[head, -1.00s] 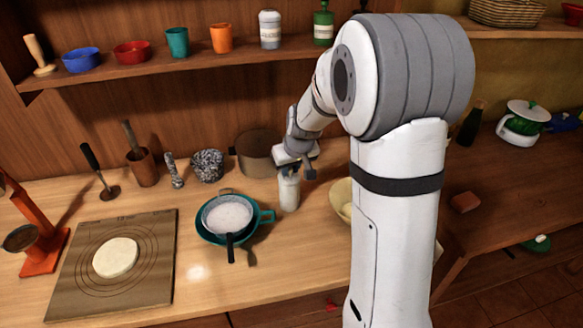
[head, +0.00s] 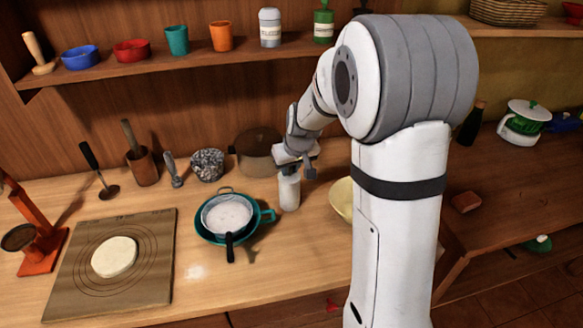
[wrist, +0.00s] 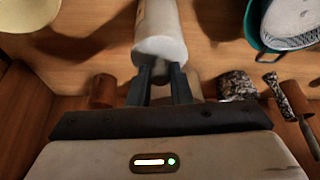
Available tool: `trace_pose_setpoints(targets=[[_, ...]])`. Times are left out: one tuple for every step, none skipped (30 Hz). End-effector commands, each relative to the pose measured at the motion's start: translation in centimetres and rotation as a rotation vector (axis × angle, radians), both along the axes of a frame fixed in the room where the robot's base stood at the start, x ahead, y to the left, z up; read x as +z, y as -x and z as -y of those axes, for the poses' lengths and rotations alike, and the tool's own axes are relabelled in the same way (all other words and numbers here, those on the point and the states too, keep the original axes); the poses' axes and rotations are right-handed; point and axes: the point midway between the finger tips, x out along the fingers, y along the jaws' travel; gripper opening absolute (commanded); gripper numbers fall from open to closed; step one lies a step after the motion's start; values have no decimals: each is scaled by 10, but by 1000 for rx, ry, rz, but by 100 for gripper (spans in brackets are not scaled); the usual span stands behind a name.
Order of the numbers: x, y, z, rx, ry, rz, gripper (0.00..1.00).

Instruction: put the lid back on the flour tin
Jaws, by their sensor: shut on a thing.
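A white cylindrical tin (head: 289,194) stands upright on the counter, right of the teal bowl. It also shows in the wrist view (wrist: 160,22), with its pale round top towards my gripper and part of a tan label on its side. My gripper (head: 288,175) is directly above the tin, pointing down. I cannot tell whether the lid sits fully flush on the rim.
A sieve (head: 228,213) rests in a teal bowl (head: 262,215) to the left. A brown pot (head: 257,152) stands behind, and a cream bowl (head: 342,198) is close on the right, partly behind my arm. A dough board (head: 150,278) lies at the front left. A shelf (head: 180,62) runs above.

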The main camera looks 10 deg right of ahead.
Motion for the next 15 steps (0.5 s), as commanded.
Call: trace_pose_setpoints(targets=[[0,0,0,0,0,1,0],[0,0,0,0,0,0,0],[0,0,0,0,0,0,0],[0,0,0,0,0,0,0],[0,0,0,0,0,0,0],[0,0,0,0,0,0,0],[0,0,0,0,0,0,0],[0,0,0,0,0,0,0],[0,0,0,0,0,0,0],[0,0,0,0,0,0,0],[0,0,0,0,0,0,0],[0,0,0,0,0,0,20],[0,0,0,0,0,0,23],[0,0,0,0,0,0,25],[0,0,0,0,0,0,29]])
